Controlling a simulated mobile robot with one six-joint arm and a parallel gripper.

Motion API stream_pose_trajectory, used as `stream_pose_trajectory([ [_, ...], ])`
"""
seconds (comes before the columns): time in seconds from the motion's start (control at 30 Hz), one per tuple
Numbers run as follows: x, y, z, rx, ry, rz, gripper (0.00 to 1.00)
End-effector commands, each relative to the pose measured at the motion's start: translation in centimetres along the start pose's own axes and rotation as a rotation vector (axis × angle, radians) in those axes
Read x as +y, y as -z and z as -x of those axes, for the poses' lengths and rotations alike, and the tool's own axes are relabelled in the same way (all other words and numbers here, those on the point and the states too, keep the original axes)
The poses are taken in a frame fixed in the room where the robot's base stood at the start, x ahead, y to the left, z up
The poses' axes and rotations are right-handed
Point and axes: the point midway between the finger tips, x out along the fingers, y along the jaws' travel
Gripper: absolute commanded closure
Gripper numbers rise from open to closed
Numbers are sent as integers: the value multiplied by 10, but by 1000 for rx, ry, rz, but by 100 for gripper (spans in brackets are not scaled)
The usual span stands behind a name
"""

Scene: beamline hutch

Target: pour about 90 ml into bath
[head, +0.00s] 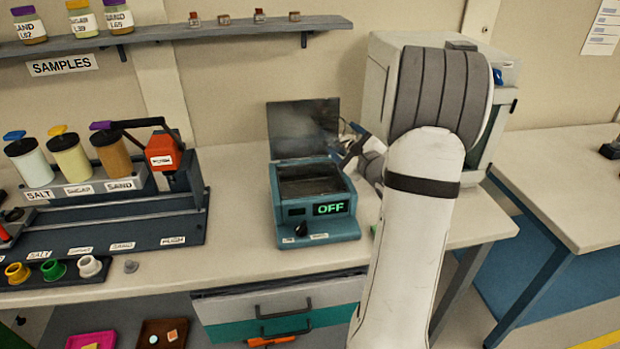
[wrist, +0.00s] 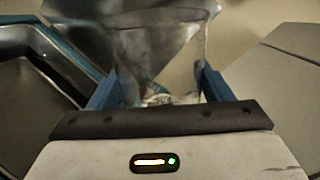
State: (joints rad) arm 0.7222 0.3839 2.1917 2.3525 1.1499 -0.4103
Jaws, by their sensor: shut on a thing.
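The bath (head: 290,208) is a teal box on the bench with an open dark basin and a green "OFF" display. Its raised dark lid (head: 290,120) stands behind it. My gripper (head: 347,143) is at the bath's back right, largely hidden by my arm. In the wrist view, the blue fingers of my gripper (wrist: 160,88) are shut on a clear, glass-like vessel (wrist: 150,40). A metal-lined basin (wrist: 38,75), apparently the bath's, lies left of the vessel. The vessel's tilt and any liquid in it cannot be told.
A large pale cabinet (head: 388,80) stands close behind and right of my arm. A dispenser rack (head: 120,225) with salt, sugar and sand jars is left of the bath. A samples shelf (head: 170,33) hangs above. The bench front (head: 240,250) left of the bath is clear.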

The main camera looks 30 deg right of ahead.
Motion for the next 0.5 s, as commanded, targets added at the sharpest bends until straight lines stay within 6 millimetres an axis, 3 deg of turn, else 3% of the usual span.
stream_pose_trajectory([
  [0.5,5,7,0,0,1,-104,58],
])
